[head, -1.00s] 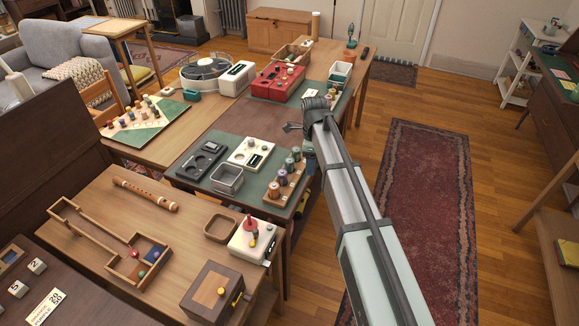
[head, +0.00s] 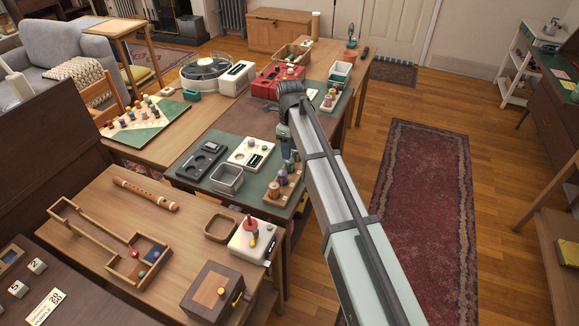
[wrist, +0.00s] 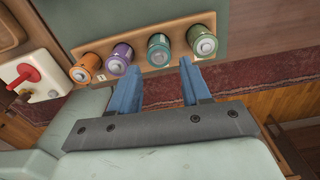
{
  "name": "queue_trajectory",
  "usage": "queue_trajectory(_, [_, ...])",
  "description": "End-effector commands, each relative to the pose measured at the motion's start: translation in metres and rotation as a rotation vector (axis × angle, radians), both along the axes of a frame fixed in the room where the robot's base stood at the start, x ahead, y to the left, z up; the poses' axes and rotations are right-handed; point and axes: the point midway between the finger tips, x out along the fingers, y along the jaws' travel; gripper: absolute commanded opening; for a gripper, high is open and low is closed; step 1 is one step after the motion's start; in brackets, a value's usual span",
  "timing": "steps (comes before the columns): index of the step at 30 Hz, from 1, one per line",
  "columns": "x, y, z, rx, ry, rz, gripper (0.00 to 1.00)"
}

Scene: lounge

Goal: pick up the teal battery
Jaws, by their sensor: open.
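A wooden rack (wrist: 105,72) holds a row of upright batteries on the green mat. In the wrist view these are an orange battery (wrist: 86,67), a purple battery (wrist: 119,58), the teal battery (wrist: 159,50) and a green battery (wrist: 204,44). My gripper (wrist: 159,68) is open and empty. Its two blue fingers are apart, with the teal battery showing just beyond the gap between their tips. I cannot tell its exact height over the rack.
A grey metal bin (head: 227,179), a white device (head: 251,153) and a dark tray (head: 202,160) stand left of the rack. A white box with a red knob (head: 252,239) is nearer. A red case (head: 268,82) lies farther back. Open floor with a red rug (head: 430,220) is right.

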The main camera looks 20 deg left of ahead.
Motion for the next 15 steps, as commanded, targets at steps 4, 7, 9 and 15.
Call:
queue_trajectory(4, [0.0, 0.0, -0.011, 0.0, 0.0, 0.0, 0.47])
queue_trajectory(7, [0.0, 0.0, -0.014, 0.001, -0.001, 0.001, 0.47])
queue_trajectory(9, [0.0, 0.0, -0.016, 0.0, 0.0, 0.001, 0.47])
queue_trajectory(15, [-0.001, 0.0, -0.033, -0.001, 0.001, 0.001, 0.47])
